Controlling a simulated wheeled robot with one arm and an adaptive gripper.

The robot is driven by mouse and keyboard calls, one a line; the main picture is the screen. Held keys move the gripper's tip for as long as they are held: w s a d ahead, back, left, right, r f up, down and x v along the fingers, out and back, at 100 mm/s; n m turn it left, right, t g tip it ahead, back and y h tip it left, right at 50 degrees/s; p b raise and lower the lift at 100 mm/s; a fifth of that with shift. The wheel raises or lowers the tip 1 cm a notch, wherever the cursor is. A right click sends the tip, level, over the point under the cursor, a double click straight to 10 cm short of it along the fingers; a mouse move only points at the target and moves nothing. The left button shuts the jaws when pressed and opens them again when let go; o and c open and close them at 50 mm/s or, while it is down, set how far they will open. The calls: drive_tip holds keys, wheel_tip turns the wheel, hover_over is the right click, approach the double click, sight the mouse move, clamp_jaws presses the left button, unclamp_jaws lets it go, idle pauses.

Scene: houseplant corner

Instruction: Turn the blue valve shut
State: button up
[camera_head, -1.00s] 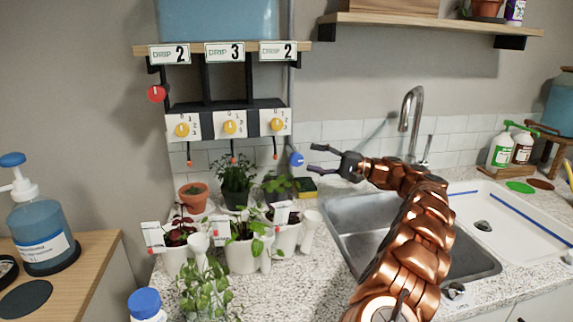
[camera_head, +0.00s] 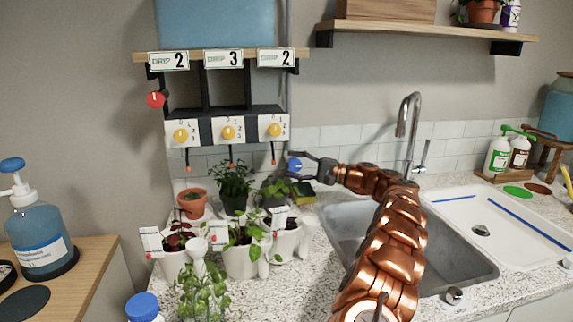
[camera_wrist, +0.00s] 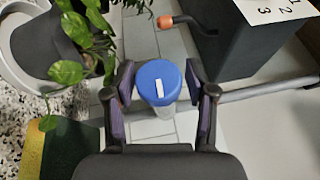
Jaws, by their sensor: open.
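The blue valve (camera_head: 295,164) is a round knob with a white mark, on the pipe at the wall right of the drip panel. In the wrist view the blue valve (camera_wrist: 159,82) sits between my two fingers, with a gap on each side, its white mark pointing along the finger direction. My gripper (camera_head: 300,166) is open around the valve in the head view; in the wrist view my gripper (camera_wrist: 162,108) shows both fingers apart, not visibly touching the knob.
A red knob (camera_head: 156,100) hangs left of the drip panel (camera_head: 205,131) with its yellow dials. Potted plants (camera_head: 240,258) crowd the counter below. A green and yellow sponge (camera_head: 303,192) lies beneath my gripper. The sink (camera_head: 400,250) is to the right.

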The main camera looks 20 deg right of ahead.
drive_tip(key=shift+x, duration=1.15)
drive_tip(key=shift+f, duration=0.1)
drive_tip(key=c, duration=1)
